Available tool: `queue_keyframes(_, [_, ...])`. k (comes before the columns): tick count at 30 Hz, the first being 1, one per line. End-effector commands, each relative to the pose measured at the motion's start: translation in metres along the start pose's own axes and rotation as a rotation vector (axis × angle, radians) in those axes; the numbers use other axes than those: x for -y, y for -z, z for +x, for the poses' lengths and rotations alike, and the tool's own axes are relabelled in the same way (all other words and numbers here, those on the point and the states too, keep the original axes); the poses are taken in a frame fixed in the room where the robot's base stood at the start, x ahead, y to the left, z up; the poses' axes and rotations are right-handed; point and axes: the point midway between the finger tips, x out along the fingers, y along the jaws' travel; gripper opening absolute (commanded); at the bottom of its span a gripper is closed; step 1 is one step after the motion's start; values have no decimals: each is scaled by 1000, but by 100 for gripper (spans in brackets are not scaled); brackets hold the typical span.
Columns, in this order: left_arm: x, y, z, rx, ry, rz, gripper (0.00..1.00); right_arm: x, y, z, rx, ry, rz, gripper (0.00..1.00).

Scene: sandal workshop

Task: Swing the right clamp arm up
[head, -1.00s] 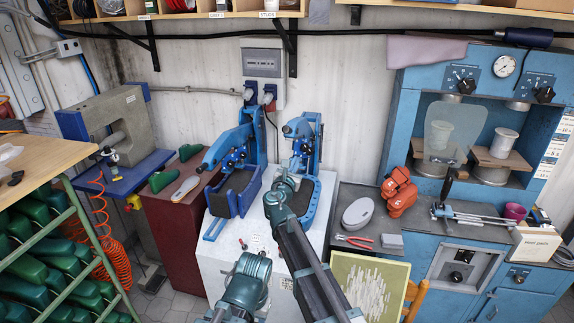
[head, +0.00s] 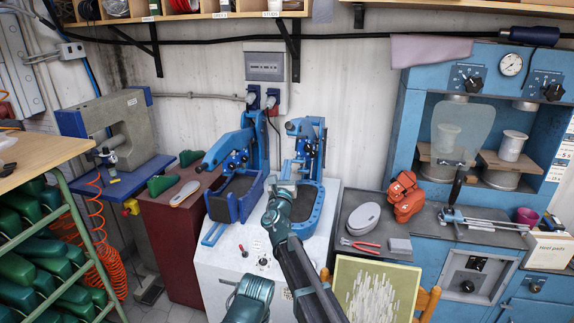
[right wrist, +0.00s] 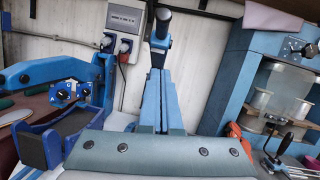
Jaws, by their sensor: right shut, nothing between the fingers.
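The right clamp (head: 305,140) is a blue frame with a dark knob at its upper front, over a blue oval base with a dark pad. Its arm appears raised above the pad, pointing towards me. In the right wrist view a black handle with a grey-blue end (right wrist: 160,30) stands straight ahead. My right gripper (head: 286,168) is in front of this clamp, fingers together and empty. Its fingertips (right wrist: 158,74) show just below the handle; I cannot tell whether they touch it. My left arm shows at the bottom edge, but its gripper is not visible.
The left clamp (head: 232,150) stands close beside, its blue arm reaching left; it also shows in the right wrist view (right wrist: 60,85).

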Motion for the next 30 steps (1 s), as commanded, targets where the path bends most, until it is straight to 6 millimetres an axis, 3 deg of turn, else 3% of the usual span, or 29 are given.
queue_keyframes(13, [3,-2,-30,0,0,0,50,0,-5,90,-1,1,0,0])
queue_keyframes(20, [5,-3,-56,0,0,1,50,0,-27,106,-1,0,0,0])
queue_keyframes(30, [6,-3,-57,0,0,1,50,0,-28,108,-1,0,0,0])
